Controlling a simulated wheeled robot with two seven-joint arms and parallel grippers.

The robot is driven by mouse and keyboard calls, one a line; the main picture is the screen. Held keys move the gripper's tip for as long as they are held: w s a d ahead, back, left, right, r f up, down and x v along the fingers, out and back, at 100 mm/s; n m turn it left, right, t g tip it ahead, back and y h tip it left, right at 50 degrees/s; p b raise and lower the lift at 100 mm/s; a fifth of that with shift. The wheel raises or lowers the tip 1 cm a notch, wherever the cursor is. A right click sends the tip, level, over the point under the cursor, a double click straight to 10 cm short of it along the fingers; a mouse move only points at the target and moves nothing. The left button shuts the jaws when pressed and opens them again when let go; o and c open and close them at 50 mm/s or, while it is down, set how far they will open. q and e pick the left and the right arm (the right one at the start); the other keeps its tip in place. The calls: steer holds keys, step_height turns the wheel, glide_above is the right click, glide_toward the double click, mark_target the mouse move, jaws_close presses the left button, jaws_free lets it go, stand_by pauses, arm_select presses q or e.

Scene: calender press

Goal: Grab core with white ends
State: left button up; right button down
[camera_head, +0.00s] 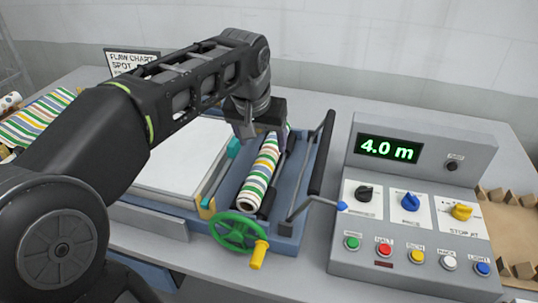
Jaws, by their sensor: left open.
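A roll wound with green, yellow, red and white striped material (260,174) lies lengthwise in the blue press frame (285,226). Its near end shows a pale core end (247,203) with a dark hole. My left gripper (262,138) is over the far part of the roll, pointing down, and hides that part. The jaws look open, and I cannot tell whether they touch the roll. My right gripper is not in view.
A green handwheel (240,231) with a yellow knob stands at the press front. A black bar (322,152) runs along its right side. A grey control box (412,215) reads 4.0 m. Striped cloth (38,117) lies far left. Wooden notched racks (497,197) stand at right.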

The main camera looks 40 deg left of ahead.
mark_target(266, 154)
arm_select(q)
steer(key=shift+x, duration=1.35)
steer(key=shift+p+x, duration=0.5)
steer(key=shift+x, duration=2.1)
steer(key=shift+w, duration=0.15)
jaws_close()
